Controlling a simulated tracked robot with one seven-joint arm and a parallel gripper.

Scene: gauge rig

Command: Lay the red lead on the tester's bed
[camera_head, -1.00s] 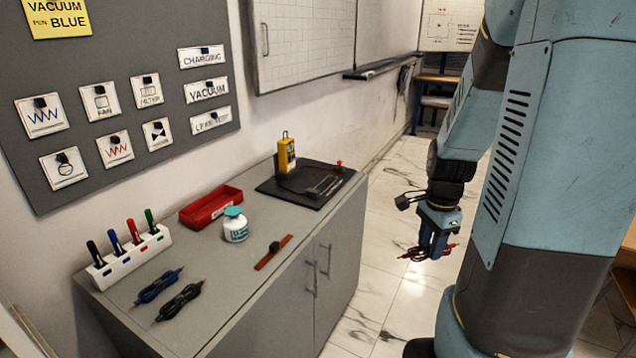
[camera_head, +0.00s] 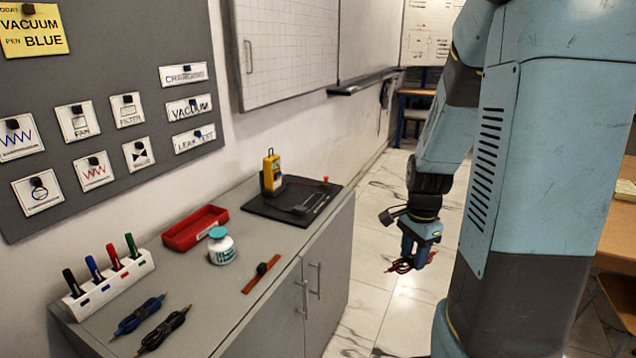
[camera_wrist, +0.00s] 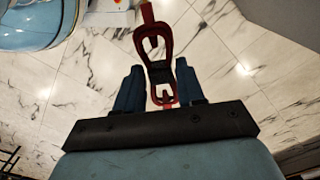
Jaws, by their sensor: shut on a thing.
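My gripper (camera_head: 416,254) hangs over the tiled floor, to the right of the cabinet. It is shut on the red lead (camera_head: 400,266), a dark red coiled cable. In the wrist view the red lead (camera_wrist: 153,45) stands out between the two blue fingers (camera_wrist: 152,92), its loops reaching up the picture. The tester's bed looks to be the black flat board (camera_head: 265,209) at the far end of the cabinet top. The yellow tester (camera_head: 271,172) stands upright on it, with thin metal rods and a small red knob beside it. The gripper is apart from the board.
On the grey cabinet top (camera_head: 190,290) are a red tray (camera_head: 193,229), a white jar (camera_head: 221,248), a red-brown strip (camera_head: 260,275), blue (camera_head: 137,315) and black (camera_head: 163,331) leads and a pen holder (camera_head: 103,283). A wooden table (camera_head: 590,240) is at right.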

